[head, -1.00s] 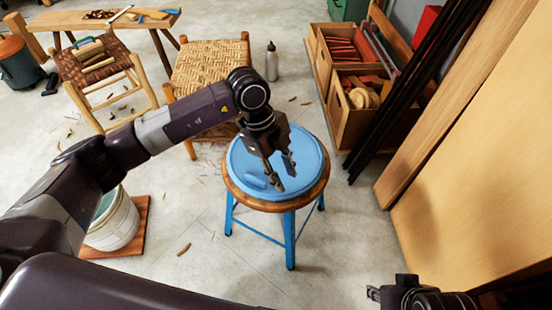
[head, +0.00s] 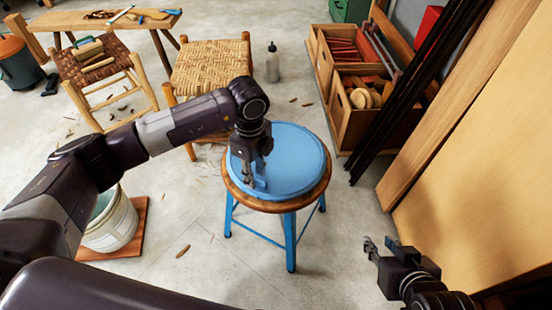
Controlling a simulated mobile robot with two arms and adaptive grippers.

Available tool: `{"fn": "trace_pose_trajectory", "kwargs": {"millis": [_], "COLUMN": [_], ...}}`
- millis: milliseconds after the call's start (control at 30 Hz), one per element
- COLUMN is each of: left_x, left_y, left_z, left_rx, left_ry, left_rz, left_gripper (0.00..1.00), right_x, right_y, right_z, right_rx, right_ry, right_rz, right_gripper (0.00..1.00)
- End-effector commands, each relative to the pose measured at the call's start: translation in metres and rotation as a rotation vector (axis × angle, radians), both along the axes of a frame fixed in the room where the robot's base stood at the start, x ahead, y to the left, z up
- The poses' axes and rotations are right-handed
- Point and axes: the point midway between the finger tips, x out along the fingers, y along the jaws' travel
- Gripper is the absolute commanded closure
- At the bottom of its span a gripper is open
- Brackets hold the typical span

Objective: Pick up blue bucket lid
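The blue bucket lid (head: 295,165) is a round disc lying flat on the wooden top of a blue-legged stool (head: 290,204). A small raised blue grip (head: 261,184) shows on its left part. My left gripper (head: 251,183) points down at this grip, its fingers at or just above the lid. The fingers are seen almost edge-on, so I cannot tell whether they are open or closed on the grip. My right gripper (head: 378,246) is at the lower right, away from the stool, its fingers apart and empty.
A white bucket (head: 112,228) stands on a brown board at the lower left, partly behind my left arm. A woven stool (head: 208,66) and a grey bottle (head: 273,66) stand behind the blue stool. Wooden crates (head: 352,125) and leaning boards (head: 480,180) are at the right.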

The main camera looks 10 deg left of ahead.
Motion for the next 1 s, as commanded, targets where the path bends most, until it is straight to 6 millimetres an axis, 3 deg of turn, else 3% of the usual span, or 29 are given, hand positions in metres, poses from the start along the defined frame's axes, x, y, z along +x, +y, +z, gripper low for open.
{"fn": "trace_pose_trajectory", "kwargs": {"millis": [200,467,733,1000], "left_x": [0.000,0.000,0.000,0.000], "left_y": [0.000,0.000,0.000,-0.001], "left_z": [-0.015,-0.015,-0.015,-0.015], "left_rx": [0.000,0.000,0.000,-0.002], "left_ry": [0.000,0.000,-0.001,-0.002], "left_rz": [-0.001,-0.001,-0.001,-0.001], "left_gripper": [0.71,0.71,1.00,1.00], "right_x": [0.019,0.020,0.020,0.020], "right_y": [0.007,0.007,0.007,0.007], "right_z": [0.014,0.016,0.016,0.016], "right_rx": [0.020,0.022,0.022,0.022], "right_ry": [-0.095,-0.103,-0.103,-0.103], "right_rz": [0.007,0.007,0.007,0.007], "right_gripper": [0.71,0.71,0.71,0.71]}}
